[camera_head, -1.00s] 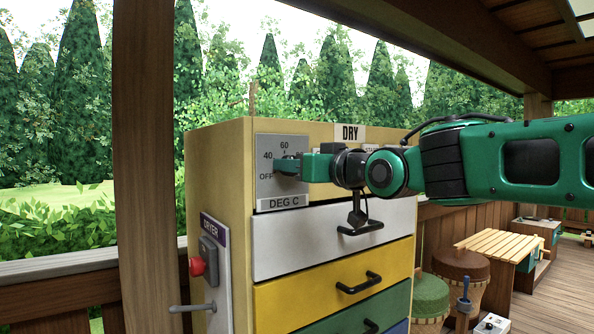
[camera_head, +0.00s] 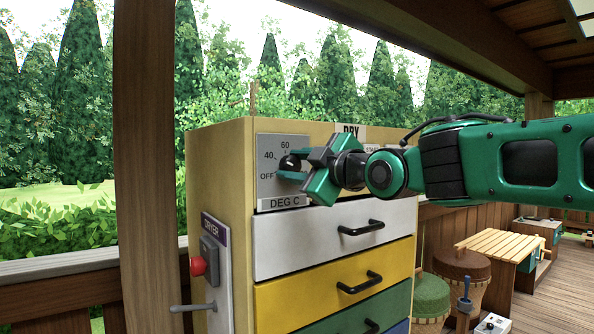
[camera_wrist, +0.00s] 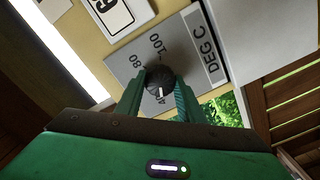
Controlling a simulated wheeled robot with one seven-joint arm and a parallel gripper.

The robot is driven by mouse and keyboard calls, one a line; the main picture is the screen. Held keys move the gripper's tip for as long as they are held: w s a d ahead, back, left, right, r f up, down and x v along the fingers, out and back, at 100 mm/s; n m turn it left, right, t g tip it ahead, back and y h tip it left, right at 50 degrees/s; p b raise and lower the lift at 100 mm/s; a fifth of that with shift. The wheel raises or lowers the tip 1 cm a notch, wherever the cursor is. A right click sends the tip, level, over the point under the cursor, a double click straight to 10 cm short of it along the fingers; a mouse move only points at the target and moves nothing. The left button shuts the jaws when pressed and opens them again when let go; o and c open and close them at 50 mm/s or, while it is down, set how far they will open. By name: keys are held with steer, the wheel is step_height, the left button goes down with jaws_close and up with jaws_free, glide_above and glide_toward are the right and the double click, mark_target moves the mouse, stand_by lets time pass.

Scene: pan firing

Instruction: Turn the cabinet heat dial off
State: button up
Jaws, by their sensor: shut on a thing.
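The heat dial is a round dark knob (camera_wrist: 160,75) with a white pointer line, on a grey plate (camera_wrist: 128,66) labelled DEG C. In the wrist view the pointer lies towards a partly hidden mark that starts with 4. The plate (camera_head: 268,191) also shows in the head view, with OFF, 40 and 60 legible. The knob (camera_head: 290,162) is partly covered there by my fingers. My gripper (camera_wrist: 160,84) is shut on the knob, one green finger on each side. In the head view my gripper (camera_head: 291,168) is tilted in front of the cabinet's top left.
The yellow-sided cabinet (camera_head: 217,170) has white, yellow and green drawers with black handles below the dial. A dryer panel (camera_head: 213,262) with a red button (camera_head: 197,266) and a grey lever (camera_head: 193,308) is on its left side. A wooden post (camera_head: 146,170) stands farther left.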

steer(key=n, duration=0.5)
steer(key=shift+w+d, duration=0.15)
steer(key=shift+d, duration=0.05)
steer(key=n, duration=0.5)
steer(key=shift+f, duration=0.15)
steer(key=shift+n, duration=0.4)
steer(key=shift+f, duration=0.1)
steer(key=o, duration=1.1)
steer(key=shift+a, duration=0.1)
steer(key=shift+c, duration=0.2)
steer(key=shift+s, duration=0.3)
steer(key=v, duration=1)
steer(key=shift+d, duration=0.25)
